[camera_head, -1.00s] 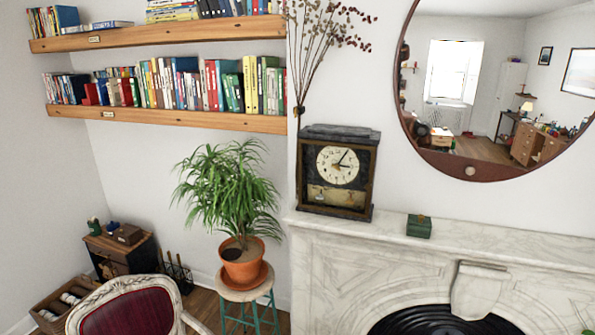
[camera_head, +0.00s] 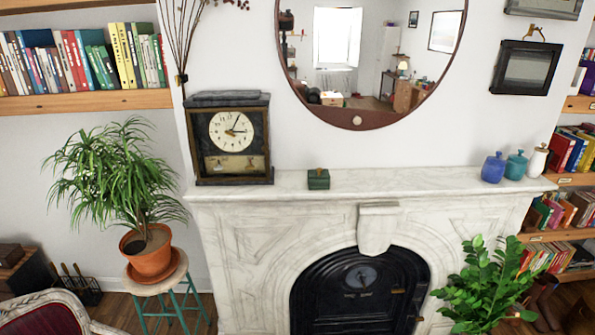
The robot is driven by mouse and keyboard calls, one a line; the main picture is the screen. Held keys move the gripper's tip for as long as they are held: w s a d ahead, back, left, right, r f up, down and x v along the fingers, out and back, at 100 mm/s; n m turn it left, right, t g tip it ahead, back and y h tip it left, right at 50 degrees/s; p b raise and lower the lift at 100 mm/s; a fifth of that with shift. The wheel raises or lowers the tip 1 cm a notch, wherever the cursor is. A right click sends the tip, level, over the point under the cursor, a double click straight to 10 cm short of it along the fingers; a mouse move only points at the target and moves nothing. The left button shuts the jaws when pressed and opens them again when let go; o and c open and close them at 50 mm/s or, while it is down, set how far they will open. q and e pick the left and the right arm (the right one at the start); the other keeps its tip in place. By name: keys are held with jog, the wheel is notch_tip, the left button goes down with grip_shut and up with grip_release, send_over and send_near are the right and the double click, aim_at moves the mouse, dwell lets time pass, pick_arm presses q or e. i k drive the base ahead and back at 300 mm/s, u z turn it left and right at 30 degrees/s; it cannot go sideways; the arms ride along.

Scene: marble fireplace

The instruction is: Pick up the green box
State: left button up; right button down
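The green box (camera_head: 318,180) is small and dark green, with a small brownish knob or clasp on top. It sits on the white marble mantel (camera_head: 420,183), a little right of the black mantel clock (camera_head: 230,140) and apart from it. Nothing covers the box. Neither of my grippers shows in the head view.
Blue, teal and white jars (camera_head: 515,166) stand at the mantel's right end. A round mirror (camera_head: 357,119) hangs above. A potted plant (camera_head: 149,262) on a stool stands left, and a leafy plant (camera_head: 480,290) stands front right. An armchair (camera_head: 45,318) is at lower left.

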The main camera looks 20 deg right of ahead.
aim_at(320, 184)
jog(key=z, duration=0.7)
jog(key=i, duration=1.2)
jog(key=u, duration=0.1)
